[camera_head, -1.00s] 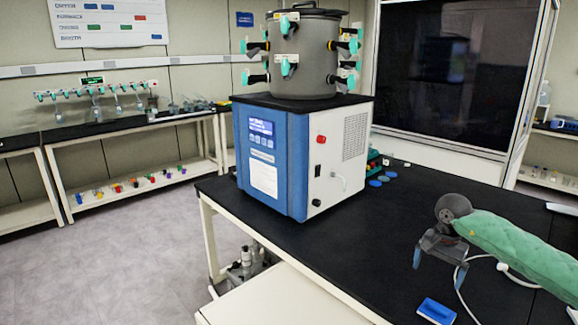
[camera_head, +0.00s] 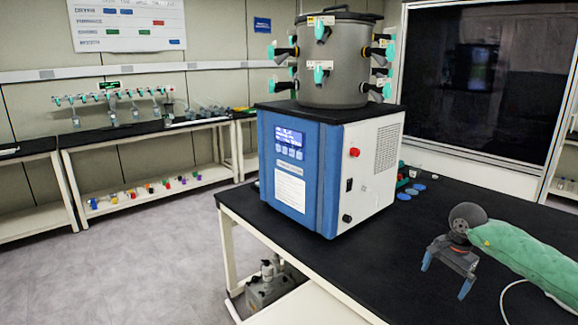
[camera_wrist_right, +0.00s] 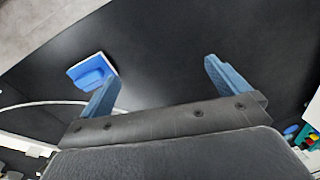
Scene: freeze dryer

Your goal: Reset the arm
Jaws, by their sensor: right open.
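My right gripper (camera_head: 446,276) is above the black bench top at the lower right, at the end of my green-sleeved right arm. Its two blue fingers are spread apart with nothing between them. The right wrist view also shows the open gripper (camera_wrist_right: 160,85) over bare black bench. My left arm and left gripper are out of view.
The blue and white freeze dryer (camera_head: 325,170) stands on the black bench (camera_head: 385,255), left of my right gripper. A blue block with a white base (camera_wrist_right: 92,72) lies beside one finger. Blue discs (camera_head: 404,196) lie behind. A pale cable runs nearby.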

